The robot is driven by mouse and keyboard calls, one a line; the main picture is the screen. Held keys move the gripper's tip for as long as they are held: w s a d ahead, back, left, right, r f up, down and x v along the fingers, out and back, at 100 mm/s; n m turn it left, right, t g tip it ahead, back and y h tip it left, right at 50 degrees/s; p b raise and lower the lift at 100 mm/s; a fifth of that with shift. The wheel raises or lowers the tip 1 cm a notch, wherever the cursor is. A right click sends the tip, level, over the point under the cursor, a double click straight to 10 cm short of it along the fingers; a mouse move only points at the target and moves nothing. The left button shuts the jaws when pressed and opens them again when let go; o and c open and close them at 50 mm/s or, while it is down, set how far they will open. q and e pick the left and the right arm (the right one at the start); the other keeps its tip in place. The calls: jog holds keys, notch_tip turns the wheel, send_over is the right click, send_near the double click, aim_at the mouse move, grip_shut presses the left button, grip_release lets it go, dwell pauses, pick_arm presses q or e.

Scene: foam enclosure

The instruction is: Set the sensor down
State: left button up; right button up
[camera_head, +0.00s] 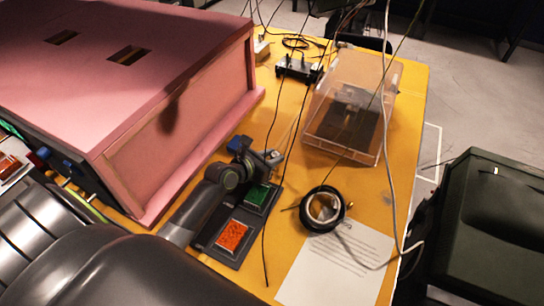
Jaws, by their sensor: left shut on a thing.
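My left gripper (262,160) is at the end of the dark arm reaching in from the lower left. It is shut on a small, pale grey thing (273,157), likely the sensor, whose shape is mostly hidden by the gripper. The gripper is over the far end of a black tray (213,243) on the yellow table. The tray has a green patch (257,194) at its far end and an orange-red patch (233,236) at its near end. I cannot tell whether the held thing touches anything below. My right gripper is out of view.
The pink foam enclosure (180,120) stands left of the tray. A clear box (373,80) is behind right. Thin cables hang across the yellow table (283,110). A dark case (500,225) is right.

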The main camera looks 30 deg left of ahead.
pick_arm(q)
jog(key=o, duration=1)
jog(key=shift+f, duration=0.15)
jog(key=shift+c, duration=0.2)
jog(key=shift+r, duration=0.2)
jog(key=v, duration=1.2)
jog(key=shift+p, duration=0.4)
jog(key=shift+f, duration=0.15)
